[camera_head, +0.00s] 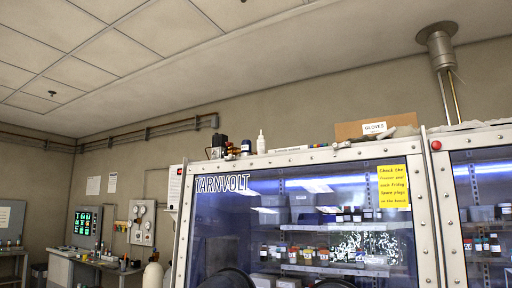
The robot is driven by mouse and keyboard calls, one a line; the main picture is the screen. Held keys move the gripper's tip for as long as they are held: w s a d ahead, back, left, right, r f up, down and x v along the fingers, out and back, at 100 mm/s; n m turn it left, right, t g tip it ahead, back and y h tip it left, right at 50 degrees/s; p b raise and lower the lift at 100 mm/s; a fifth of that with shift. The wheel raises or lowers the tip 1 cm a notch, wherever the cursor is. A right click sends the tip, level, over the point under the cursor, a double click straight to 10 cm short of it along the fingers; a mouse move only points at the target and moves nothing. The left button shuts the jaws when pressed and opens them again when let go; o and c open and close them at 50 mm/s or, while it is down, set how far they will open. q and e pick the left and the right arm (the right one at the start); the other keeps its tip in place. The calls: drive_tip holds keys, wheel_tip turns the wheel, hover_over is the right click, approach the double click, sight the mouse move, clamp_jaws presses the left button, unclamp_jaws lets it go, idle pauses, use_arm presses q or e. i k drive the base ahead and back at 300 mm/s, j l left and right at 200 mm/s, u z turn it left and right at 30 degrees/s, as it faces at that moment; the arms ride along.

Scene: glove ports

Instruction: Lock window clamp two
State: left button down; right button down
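The glove box has a large window (290,215) in a pale metal frame (432,215) dotted with small bolt-like fittings. I cannot make out which of these, if any, is window clamp two, or whether any clamp is locked. The dark tops of two glove ports (229,278) show at the bottom edge; the rest of the window is cut off below. Neither of my grippers is in view.
A second window (484,200) adjoins on the right. A yellow note (393,186) is on the main window. A cardboard glove box (375,126) and bottles stand on top. Benches (90,259) with green screens are far left.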

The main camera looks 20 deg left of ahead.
sight(340, 145)
drive_tip(key=u, duration=1.7)
drive_tip(key=k+l, duration=0.15)
drive_tip(key=l, duration=0.2)
drive_tip(key=k+l, duration=0.1)
drive_tip(key=l, duration=0.3)
drive_tip(key=k+l, duration=0.15)
drive_tip(key=l, duration=0.2)
drive_tip(key=k+l, duration=0.1)
drive_tip(key=l, duration=0.25)
drive_tip(key=k+l, duration=0.15)
drive_tip(key=l, duration=0.25)
drive_tip(key=k+l, duration=0.1)
drive_tip(key=l, duration=0.25)
